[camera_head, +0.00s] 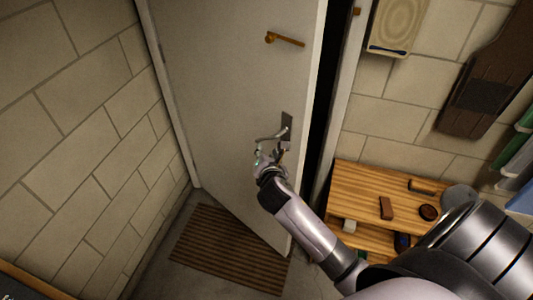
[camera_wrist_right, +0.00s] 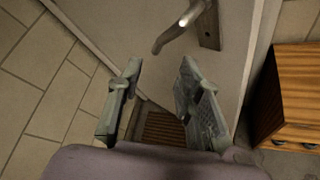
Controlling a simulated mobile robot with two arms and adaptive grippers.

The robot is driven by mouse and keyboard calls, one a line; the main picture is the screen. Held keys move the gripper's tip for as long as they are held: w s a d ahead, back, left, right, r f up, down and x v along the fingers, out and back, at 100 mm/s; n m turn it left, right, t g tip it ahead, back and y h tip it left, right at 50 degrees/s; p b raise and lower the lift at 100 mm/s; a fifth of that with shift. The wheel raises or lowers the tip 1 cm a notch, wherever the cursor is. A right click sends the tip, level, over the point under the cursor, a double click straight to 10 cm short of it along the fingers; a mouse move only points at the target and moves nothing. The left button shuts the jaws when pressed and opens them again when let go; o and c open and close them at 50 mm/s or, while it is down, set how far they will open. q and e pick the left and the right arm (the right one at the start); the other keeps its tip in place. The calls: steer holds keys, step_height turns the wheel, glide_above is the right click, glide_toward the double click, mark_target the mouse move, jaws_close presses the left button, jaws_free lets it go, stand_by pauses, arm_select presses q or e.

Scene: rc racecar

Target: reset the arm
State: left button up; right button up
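My right arm (camera_head: 305,228) reaches from the lower right toward a white door (camera_head: 220,100) in the head view. My right gripper (camera_head: 268,158) is close to the metal door handle (camera_head: 287,128). In the right wrist view, the two fingers of the gripper (camera_wrist_right: 160,95) stand apart with nothing between them. The handle (camera_wrist_right: 180,25) shows beyond and above the fingertips there, apart from them. The door stands slightly ajar, with a dark gap along its right edge. My left gripper is not in view.
A striped brown mat (camera_head: 225,245) lies on the floor at the door's foot. A wooden shelf unit (camera_head: 365,185) with small items stands right of the door. A brass-coloured fitting (camera_head: 285,39) is higher on the door. A brick wall (camera_head: 75,150) is at left.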

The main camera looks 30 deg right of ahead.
stand_by(0.5)
